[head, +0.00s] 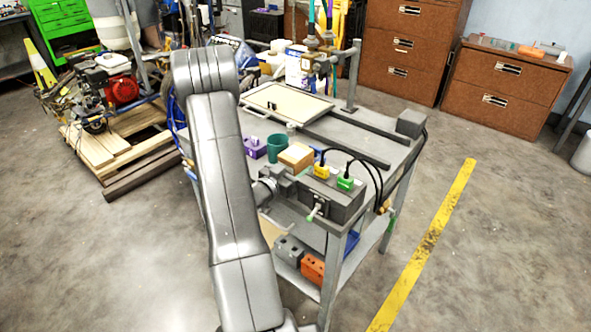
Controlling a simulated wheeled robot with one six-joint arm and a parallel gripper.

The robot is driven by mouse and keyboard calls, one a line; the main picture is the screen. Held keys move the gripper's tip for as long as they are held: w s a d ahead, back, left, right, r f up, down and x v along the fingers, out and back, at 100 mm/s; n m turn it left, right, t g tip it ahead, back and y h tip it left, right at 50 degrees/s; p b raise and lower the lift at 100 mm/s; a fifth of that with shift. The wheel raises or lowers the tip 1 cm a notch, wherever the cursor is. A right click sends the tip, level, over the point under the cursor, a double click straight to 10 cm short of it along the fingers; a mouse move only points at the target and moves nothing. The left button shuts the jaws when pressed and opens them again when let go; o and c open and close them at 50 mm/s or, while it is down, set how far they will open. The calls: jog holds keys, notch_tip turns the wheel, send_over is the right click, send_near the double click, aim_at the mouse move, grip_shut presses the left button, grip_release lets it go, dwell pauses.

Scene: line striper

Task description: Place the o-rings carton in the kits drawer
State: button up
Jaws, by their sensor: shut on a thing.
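A tan carton (296,155) shows at the near side of the workbench, just past the end of my arm. My gripper (284,174) is small in the head view and partly hidden by my own arm. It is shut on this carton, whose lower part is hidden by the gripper. I cannot read a label on the carton, or tell whether it touches the bench top. Brown drawer cabinets (414,48) stand at the back, and a lower one (505,88) stands at the right. Their drawers look shut. I cannot tell which drawer is the kits drawer.
Beside the carton are a green cup (276,148), a purple block (255,147) and a grey box (335,200) with yellow and green plugs and black cables. A pale board (287,103) lies farther back on the bench (393,147). Open floor lies right, crossed by a yellow stripe (425,243).

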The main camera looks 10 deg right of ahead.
jog(key=shift+f, duration=0.25)
jog(key=shift+f, duration=0.15)
jog(key=shift+f+b, duration=0.15)
jog(key=shift+b, duration=0.15)
jog(key=o, duration=0.8)
jog(key=shift+r+p, duration=0.25)
jog(key=shift+p, duration=0.05)
